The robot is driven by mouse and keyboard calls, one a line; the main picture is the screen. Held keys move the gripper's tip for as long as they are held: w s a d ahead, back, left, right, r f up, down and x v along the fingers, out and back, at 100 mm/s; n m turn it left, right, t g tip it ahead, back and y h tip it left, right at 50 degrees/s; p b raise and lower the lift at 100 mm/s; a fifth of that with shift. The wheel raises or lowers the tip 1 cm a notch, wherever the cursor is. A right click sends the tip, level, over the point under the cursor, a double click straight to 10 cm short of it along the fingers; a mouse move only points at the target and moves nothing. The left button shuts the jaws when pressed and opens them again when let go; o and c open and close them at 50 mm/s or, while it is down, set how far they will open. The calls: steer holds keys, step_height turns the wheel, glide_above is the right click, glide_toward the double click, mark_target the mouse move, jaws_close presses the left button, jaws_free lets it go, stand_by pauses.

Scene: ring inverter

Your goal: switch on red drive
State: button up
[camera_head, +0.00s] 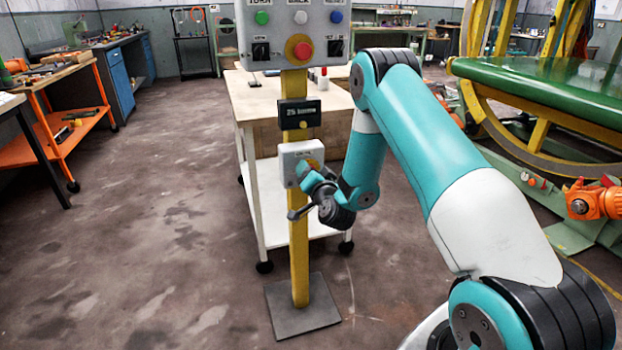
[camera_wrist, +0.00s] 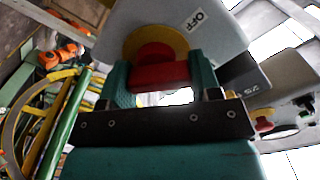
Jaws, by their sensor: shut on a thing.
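The red drive switch is a red handle (camera_wrist: 160,76) on a round yellow plate (camera_wrist: 131,48), on a small grey box (camera_wrist: 226,45) with an OFF label. In the head view this grey box (camera_head: 290,152) sits on a yellow post, below a black display. My gripper (camera_wrist: 161,70) is shut on the red handle, with one teal finger at each side. In the head view my gripper (camera_head: 314,176) is at the front of the box and hides the handle.
Above on the yellow post (camera_head: 299,240) are a black display (camera_head: 300,113) and a grey button panel (camera_head: 266,35) with a red stop button (camera_head: 299,49). A white-legged workbench (camera_head: 247,105) stands behind. A green and yellow machine (camera_head: 545,80) stands right. Floor at left is clear.

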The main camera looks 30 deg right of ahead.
steer(key=m+b, duration=0.1)
steer(key=m, duration=0.4)
steer(key=shift+s+d+f+m+b, duration=0.1)
steer(key=shift+d+f+m+b, duration=0.05)
steer(key=shift+m+b, duration=0.7)
steer(key=shift+m, duration=1.65)
steer(key=o, duration=0.9)
